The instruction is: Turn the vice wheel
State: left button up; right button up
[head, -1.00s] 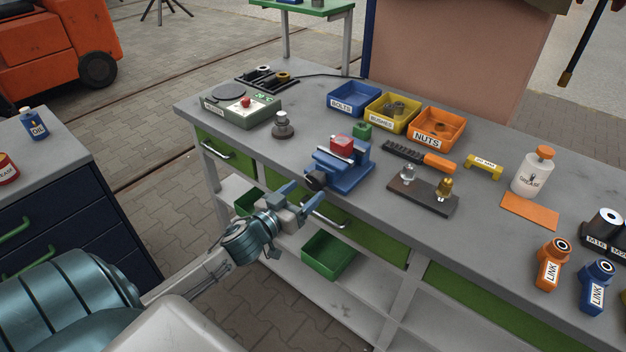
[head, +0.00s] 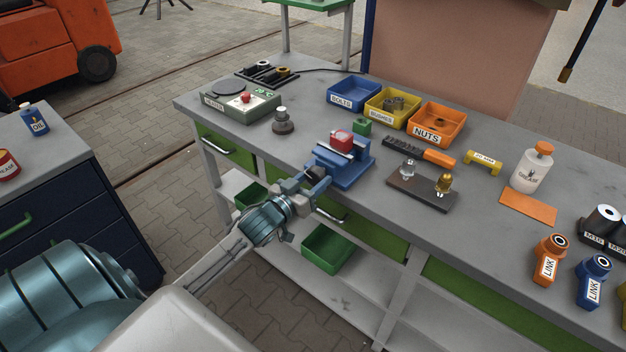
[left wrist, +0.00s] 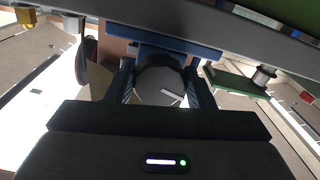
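The blue vice (head: 345,170) stands at the front edge of the grey workbench, with a red block (head: 342,139) at its jaws. Its dark round wheel (head: 312,174) faces the front and is partly covered by my left gripper (head: 306,182). In the left wrist view the wheel (left wrist: 158,84) lies between the two fingers of my left gripper (left wrist: 161,92), with a pale handle mark on its face. The fingers are spread on both sides of the wheel; firm contact is not clear. My right gripper is not in view.
A heater box (head: 242,106) and a dark round part (head: 283,122) stand left of the vice. A dark plate with two fittings (head: 422,194) lies to the right. Blue, yellow and orange bins (head: 437,125) stand behind. A green drawer front (head: 226,150) is below the bench top.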

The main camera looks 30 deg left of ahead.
pick_arm(q)
jog(key=c, duration=0.4)
jog(key=m, duration=0.3)
jog(key=shift+a+m, duration=0.1)
jog(key=shift+m, duration=0.2)
jog(key=m, duration=0.2)
jog(key=shift+m, duration=0.4)
jog(key=m, duration=0.3)
jog(key=shift+a, duration=0.15)
jog(key=shift+r+m+b, duration=0.1)
jog(key=shift+m+b, duration=0.25)
jog(key=shift+m, duration=0.85)
